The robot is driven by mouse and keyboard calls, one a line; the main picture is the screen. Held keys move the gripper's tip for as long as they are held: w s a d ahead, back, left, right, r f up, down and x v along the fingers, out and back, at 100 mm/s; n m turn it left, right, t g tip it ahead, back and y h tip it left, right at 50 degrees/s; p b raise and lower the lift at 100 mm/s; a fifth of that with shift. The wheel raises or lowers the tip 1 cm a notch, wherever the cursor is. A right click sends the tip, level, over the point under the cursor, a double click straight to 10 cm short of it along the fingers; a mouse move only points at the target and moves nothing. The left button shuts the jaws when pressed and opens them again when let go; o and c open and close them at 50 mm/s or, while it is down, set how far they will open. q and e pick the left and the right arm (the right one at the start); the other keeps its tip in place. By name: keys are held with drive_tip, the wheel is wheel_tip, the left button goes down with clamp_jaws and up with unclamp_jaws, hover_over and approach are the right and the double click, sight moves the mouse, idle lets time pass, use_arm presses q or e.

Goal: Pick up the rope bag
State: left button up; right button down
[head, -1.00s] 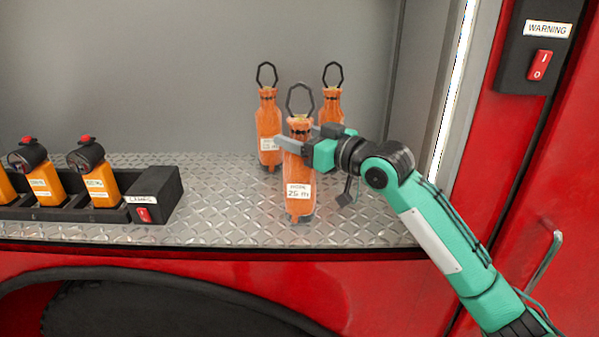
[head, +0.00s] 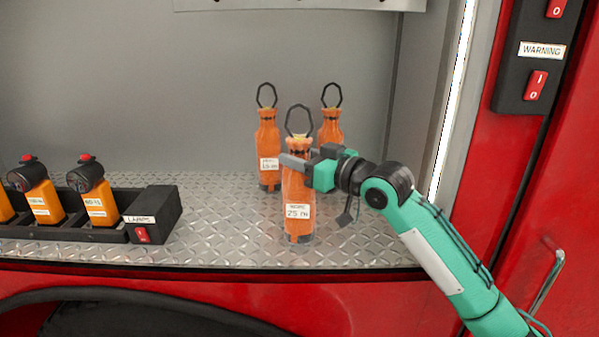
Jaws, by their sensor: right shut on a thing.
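Three orange rope bags with black loops on top are on the shelf. The front rope bag (head: 298,190) has a white label reading something like "25 m" and is upright; its base appears to be at the metal plate. My right gripper (head: 295,162) reaches in from the right and is shut on this bag's upper part, below the neck. The back left rope bag (head: 268,145) and the back right rope bag (head: 331,128) stand upright behind it. The right one is partly hidden by my gripper and the front bag. My left gripper is not in view.
A black lamp holder (head: 158,212) with several orange lamps (head: 97,198) stands at the left. The diamond-plate shelf (head: 225,215) is clear between it and the bags. A grey side wall and a red panel with a warning switch (head: 535,86) bound the right.

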sight(302, 107)
wheel_tip(302, 107, up, 8)
drive_tip(key=b, duration=0.3)
drive_tip(key=shift+r, duration=1.1)
drive_tip(key=shift+b, duration=0.3)
